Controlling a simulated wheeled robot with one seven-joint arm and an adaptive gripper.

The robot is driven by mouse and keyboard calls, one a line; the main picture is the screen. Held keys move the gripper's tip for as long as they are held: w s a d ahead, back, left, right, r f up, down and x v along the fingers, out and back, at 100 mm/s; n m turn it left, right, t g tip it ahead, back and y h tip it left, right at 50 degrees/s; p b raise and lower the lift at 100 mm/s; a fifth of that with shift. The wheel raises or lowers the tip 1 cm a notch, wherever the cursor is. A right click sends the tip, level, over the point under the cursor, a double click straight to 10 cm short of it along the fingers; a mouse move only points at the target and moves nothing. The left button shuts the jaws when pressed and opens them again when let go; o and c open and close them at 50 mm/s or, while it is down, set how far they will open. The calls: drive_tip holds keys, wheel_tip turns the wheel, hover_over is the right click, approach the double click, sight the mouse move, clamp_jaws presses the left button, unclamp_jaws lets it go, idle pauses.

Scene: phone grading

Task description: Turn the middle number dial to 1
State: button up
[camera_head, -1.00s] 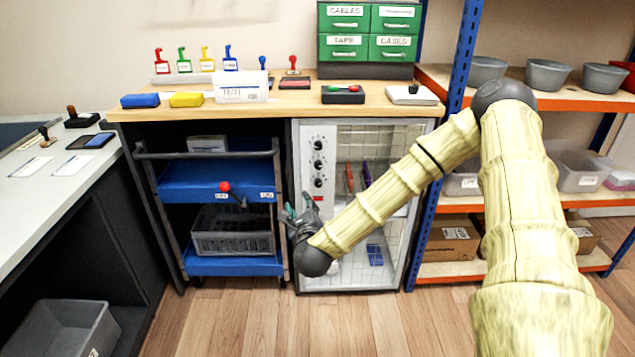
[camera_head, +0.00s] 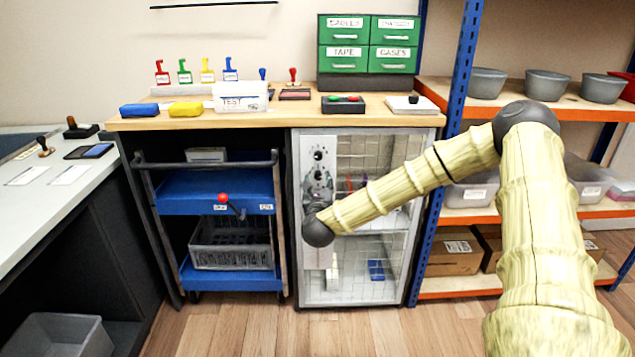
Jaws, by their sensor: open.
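The white dial panel (camera_head: 309,150) is on the left side of the wire-fronted cabinet under the wooden counter. Its top dial (camera_head: 318,153) is a small dark knob and is in plain view. The middle dial (camera_head: 318,174) is just below it, at the upper end of my gripper. The lowest dial is hidden behind my gripper. My gripper (camera_head: 317,186) is open in front of the panel and appears empty. I cannot tell whether its fingers touch the middle dial or stand around it. The numbers on the dials are too small to read.
A blue cart (camera_head: 215,195) with a red-knobbed lever (camera_head: 223,198) stands just left of the cabinet. A blue shelf post (camera_head: 455,90) rises to the right.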

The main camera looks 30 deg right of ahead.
sight(318, 175)
drive_tip(key=shift+x, duration=1.25)
drive_tip(key=shift+a, duration=0.1)
clamp_jaws()
drive_tip(key=shift+a, duration=0.1)
